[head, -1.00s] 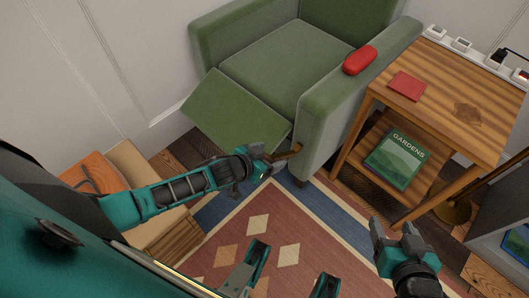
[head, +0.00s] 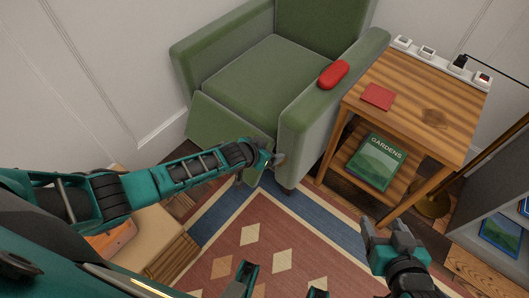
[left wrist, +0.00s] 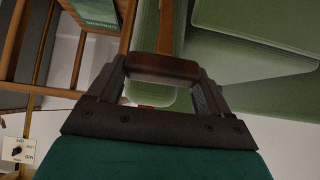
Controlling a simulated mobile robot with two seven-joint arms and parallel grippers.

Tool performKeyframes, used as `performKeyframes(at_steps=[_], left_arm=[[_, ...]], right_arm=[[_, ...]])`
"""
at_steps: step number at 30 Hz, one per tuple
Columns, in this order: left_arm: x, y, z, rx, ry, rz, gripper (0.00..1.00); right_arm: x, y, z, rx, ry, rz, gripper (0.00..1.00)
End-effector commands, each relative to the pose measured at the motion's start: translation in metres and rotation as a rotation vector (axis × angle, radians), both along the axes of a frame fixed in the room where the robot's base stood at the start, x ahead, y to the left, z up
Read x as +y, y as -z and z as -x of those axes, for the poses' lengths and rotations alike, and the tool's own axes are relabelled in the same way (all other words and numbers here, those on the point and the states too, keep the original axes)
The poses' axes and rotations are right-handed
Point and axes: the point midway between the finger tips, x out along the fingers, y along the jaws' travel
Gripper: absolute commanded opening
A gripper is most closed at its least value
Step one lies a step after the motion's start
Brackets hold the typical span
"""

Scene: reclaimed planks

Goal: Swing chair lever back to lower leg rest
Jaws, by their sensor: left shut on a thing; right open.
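The green armchair (head: 262,78) stands against the wall. Its leg rest (head: 215,133) slopes steeply down at the chair's front. My left gripper (head: 276,160) is at the front lower corner of the chair's near armrest side. It is shut on the chair lever, whose dark brown wooden grip (left wrist: 162,68) lies across between the fingers in the left wrist view. In the head view the gripper mostly hides the lever. My right gripper (head: 388,228) is open and empty over the rug, at the lower right.
A wooden side table (head: 412,110) stands close beside the chair, with a red book (head: 377,96) on top and a green book (head: 376,161) on its shelf. A red case (head: 333,74) lies on the armrest. The patterned rug (head: 270,235) is clear in front.

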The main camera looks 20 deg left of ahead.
Motion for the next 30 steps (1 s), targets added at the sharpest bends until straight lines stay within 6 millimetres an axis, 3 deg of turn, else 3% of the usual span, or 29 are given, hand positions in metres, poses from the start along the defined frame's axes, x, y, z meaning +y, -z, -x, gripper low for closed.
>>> performKeyframes(at_steps=[10,11,17,25,30], left_arm=[[-0.002,-0.003,-0.004,-0.009,0.001,0.005,0.24],[-0.002,-0.003,-0.003,-0.009,0.001,0.005,0.8],[-0.001,-0.002,-0.002,-0.005,0.001,0.003,0.99],[0.0,-0.001,0.0,-0.002,0.001,0.001,1.0],[0.003,-0.013,0.01,0.0,0.001,0.001,1.0]], right_arm=[[0.001,0.003,0.003,0.008,0.002,-0.004,0.65],[0.001,0.003,0.003,0.008,0.003,-0.004,0.65],[0.002,0.003,0.003,0.009,0.003,-0.006,0.65],[0.003,0.0,0.001,0.004,0.001,-0.007,0.65],[0.003,-0.011,-0.001,-0.007,0.0,-0.005,0.65]])
